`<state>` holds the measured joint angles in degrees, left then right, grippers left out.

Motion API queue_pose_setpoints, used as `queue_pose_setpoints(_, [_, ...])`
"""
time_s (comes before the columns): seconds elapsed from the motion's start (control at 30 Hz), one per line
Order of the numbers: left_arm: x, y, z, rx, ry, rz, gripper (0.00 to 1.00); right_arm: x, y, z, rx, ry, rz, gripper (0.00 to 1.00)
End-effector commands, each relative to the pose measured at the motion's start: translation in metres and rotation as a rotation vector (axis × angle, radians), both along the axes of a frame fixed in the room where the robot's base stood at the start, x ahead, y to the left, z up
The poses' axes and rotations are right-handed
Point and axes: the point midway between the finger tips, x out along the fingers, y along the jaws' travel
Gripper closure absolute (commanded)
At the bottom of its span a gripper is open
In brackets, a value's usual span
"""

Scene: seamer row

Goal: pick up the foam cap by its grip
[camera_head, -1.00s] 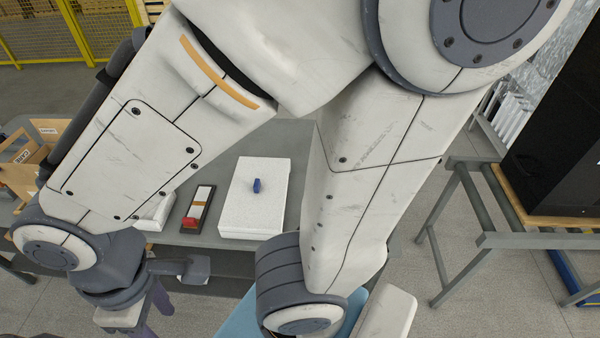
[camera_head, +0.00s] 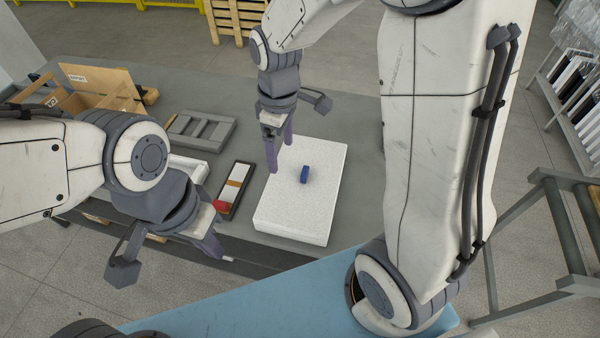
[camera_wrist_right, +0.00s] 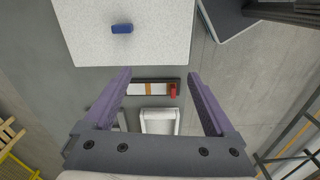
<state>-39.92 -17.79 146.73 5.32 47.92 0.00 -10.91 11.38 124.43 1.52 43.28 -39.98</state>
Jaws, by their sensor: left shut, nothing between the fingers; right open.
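The foam cap (camera_head: 300,215) is a white speckled slab lying flat on the grey table, with a small blue grip (camera_head: 305,175) standing on its top. My right gripper (camera_head: 278,152) is open and empty at the cap's far left side, apart from the grip. In the right wrist view, the cap (camera_wrist_right: 165,45) and its blue grip (camera_wrist_right: 122,29) are at the top, beyond the spread fingers (camera_wrist_right: 158,78). My left gripper (camera_head: 213,247) is shut and empty near the table's front edge, left of the cap.
Left of the cap lie a dark tray (camera_head: 229,205) with a red piece (camera_head: 222,207), a white open box (camera_head: 190,167) and a grey slotted frame (camera_head: 202,132). A cardboard box (camera_head: 98,85) stands at the back left. Bare table (camera_head: 345,118) shows behind the cap.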

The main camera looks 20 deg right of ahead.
Motion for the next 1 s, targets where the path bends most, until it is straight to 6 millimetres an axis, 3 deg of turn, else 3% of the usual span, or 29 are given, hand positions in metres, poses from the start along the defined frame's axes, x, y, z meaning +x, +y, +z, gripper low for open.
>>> queue_pose_setpoints(0.03, [0.000, 0.000, -0.017, 0.000, 0.000, 0.000, 1.00, 0.018, -0.020, -0.028, -0.007, 0.007, 0.010, 0.10])
queue_pose_setpoints(0.1, [0.000, 0.000, -0.024, 0.000, 0.000, 0.000, 1.00, 0.036, -0.042, -0.046, -0.014, 0.010, 0.046, 0.10])
queue_pose_setpoints(0.27, [0.000, 0.000, -0.029, -0.001, -0.001, -0.001, 1.00, 0.055, -0.068, -0.071, -0.022, 0.013, 0.097, 0.10])
queue_pose_setpoints(0.5, [0.000, 0.000, -0.026, -0.001, -0.001, -0.001, 1.00, 0.056, -0.070, -0.106, -0.022, 0.015, 0.109, 0.10])
queue_pose_setpoints(0.77, [0.000, 0.000, -0.024, -0.001, -0.001, -0.001, 1.00, 0.055, -0.070, -0.128, -0.022, 0.015, 0.108, 0.10])
queue_pose_setpoints(1.0, [0.000, 0.000, -0.018, -0.001, -0.001, 0.000, 1.00, 0.052, -0.072, -0.163, -0.021, 0.015, 0.109, 0.10])
